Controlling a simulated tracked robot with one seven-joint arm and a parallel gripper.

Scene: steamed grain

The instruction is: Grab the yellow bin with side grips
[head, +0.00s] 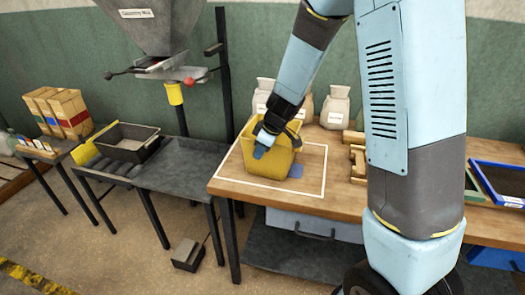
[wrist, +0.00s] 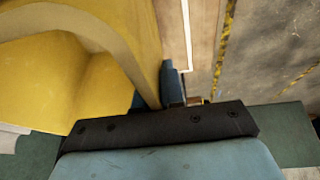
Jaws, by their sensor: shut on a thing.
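The yellow bin (head: 284,163) stands upright on the wooden table, inside a white outlined square. My gripper (head: 262,146) reaches down to its near left side from above. In the wrist view the bin (wrist: 95,85) fills the left, and its wall runs between the blue fingertips of my gripper (wrist: 154,94), one inside and one outside. The gripper is shut on this wall. The side grips cannot be made out clearly, so I cannot tell whether I hold one of them. The bin's far side is partly hidden by my arm.
White sacks (head: 335,106) stand behind the bin. Wooden blocks (head: 356,160) lie to its right, and a blue-rimmed tray (head: 500,183) sits at far right. A dark metal table (head: 175,176) with a black tray (head: 128,142) is on the left, under a grey hopper (head: 150,25).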

